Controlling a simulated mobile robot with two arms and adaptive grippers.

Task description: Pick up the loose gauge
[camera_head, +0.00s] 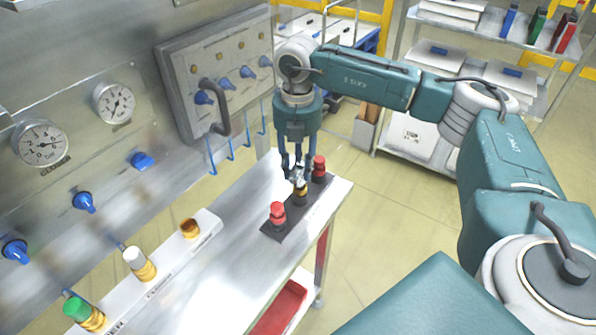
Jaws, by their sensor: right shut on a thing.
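My right gripper (298,169) points down over the dark pad (289,224) at the far end of the metal bench. It is shut on the small middle piece (300,192), which has a silver top and a brass-and-black body. The fingers partly hide this piece, and I cannot tell whether it is the loose gauge or whether it is off the pad. Two round white dial gauges, a left one (40,144) and a right one (115,103), are on the wall panel. My left gripper is not in view.
Red-capped pieces stand on either side of the gripper, one in front (277,214) and one behind (319,168). A white rack (165,262) on the bench (225,265) holds green-, white- and amber-topped pieces. A grey panel with a handle (217,108) is close left.

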